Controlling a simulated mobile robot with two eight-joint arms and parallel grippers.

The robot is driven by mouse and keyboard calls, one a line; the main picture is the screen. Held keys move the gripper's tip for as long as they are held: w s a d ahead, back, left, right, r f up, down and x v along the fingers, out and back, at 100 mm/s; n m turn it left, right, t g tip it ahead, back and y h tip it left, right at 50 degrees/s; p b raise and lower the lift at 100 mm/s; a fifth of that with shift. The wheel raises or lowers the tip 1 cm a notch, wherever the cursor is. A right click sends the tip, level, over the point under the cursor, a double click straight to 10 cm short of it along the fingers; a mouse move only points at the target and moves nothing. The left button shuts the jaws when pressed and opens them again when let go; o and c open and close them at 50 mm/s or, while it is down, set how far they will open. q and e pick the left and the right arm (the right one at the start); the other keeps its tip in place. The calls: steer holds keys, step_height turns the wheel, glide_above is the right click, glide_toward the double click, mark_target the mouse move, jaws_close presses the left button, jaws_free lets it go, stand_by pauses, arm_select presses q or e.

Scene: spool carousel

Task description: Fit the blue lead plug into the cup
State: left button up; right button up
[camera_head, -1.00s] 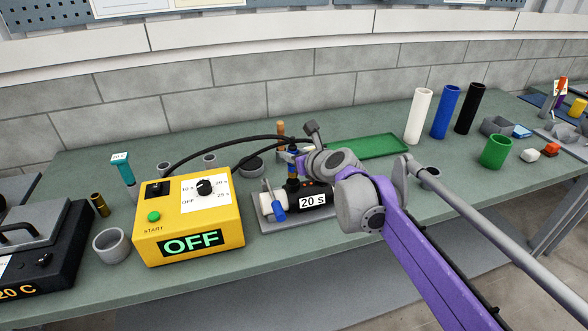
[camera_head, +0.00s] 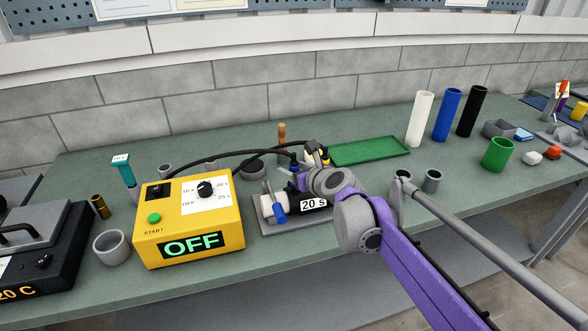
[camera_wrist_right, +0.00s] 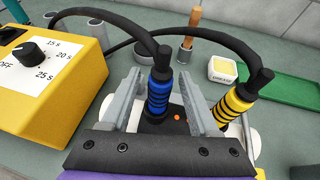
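The blue lead plug (camera_wrist_right: 160,90), black with blue rings, stands nearly upright between the fingers of my right gripper (camera_wrist_right: 157,98). My left gripper is not in view.
A yellow-ringed plug (camera_wrist_right: 235,103) stands just right of my right finger. Black cables arch from the yellow OFF box (camera_head: 190,220) to both plugs. A green tray (camera_head: 370,149) lies behind. A wooden-handled tool (camera_wrist_right: 189,30) stands at the back.

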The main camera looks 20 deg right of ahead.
steer(key=shift+s+r, duration=0.15)
steer(key=shift+r, duration=0.1)
steer(key=v, duration=1.2)
steer(key=s+a+f+n+g, duration=0.45)
steer(key=s+f+n, duration=0.7)
steer(key=n, duration=0.45)
steer(key=s+d+f+n+g+h, duration=0.2)
steer(key=s+f+n+g+h, duration=0.1)
steer(key=s+f+n, duration=0.9)
steer(key=s+n, duration=0.2)
steer(key=n, duration=0.3)
steer(key=shift+s+d+f+p, duration=0.25)
steer(key=shift+f+p, duration=0.1)
